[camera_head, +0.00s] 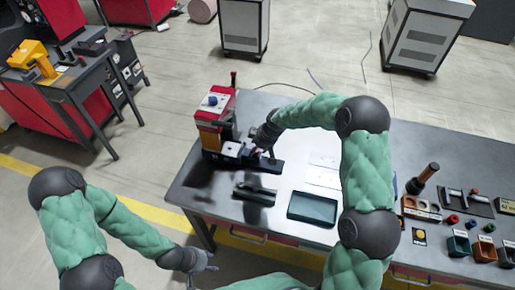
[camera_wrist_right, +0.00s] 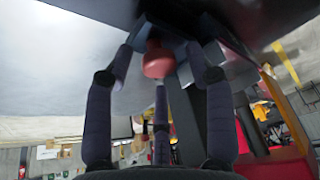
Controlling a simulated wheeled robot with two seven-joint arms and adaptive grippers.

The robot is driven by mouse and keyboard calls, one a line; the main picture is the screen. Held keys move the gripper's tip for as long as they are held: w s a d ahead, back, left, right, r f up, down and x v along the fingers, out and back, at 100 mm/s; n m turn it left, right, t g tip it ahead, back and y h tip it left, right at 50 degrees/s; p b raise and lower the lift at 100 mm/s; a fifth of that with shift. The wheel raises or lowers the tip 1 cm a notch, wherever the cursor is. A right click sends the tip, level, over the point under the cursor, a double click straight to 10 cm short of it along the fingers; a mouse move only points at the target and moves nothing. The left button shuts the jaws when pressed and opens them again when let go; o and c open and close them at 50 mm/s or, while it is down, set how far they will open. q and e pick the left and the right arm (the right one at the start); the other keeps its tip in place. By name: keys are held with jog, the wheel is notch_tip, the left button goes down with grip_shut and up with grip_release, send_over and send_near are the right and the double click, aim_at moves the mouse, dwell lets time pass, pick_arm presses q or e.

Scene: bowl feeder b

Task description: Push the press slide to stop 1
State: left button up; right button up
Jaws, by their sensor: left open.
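The press (camera_head: 212,122), with a red and yellow body, stands at the table's left end. Its dark slide base (camera_head: 262,166) runs to the right from it. A red knob (camera_wrist_right: 158,60) on the slide shows in the right wrist view. My right gripper (camera_head: 258,147) is at the slide, partly hidden by its own arm. In the wrist view its fingers (camera_wrist_right: 160,75) stand around the knob with gaps on both sides. My left gripper (camera_head: 207,264) is open and empty, low and in front of the table. The stop marks are too small to read.
A dark tray (camera_head: 313,208) and a dark fixture (camera_head: 254,194) lie in front of the press. Small bins (camera_head: 458,247), a wooden-handled tool (camera_head: 424,178) and other parts crowd the table's right side. White sheets (camera_head: 323,170) lie flat mid-table.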

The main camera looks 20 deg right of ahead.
jog(key=v, duration=1.2)
dwell(0.5)
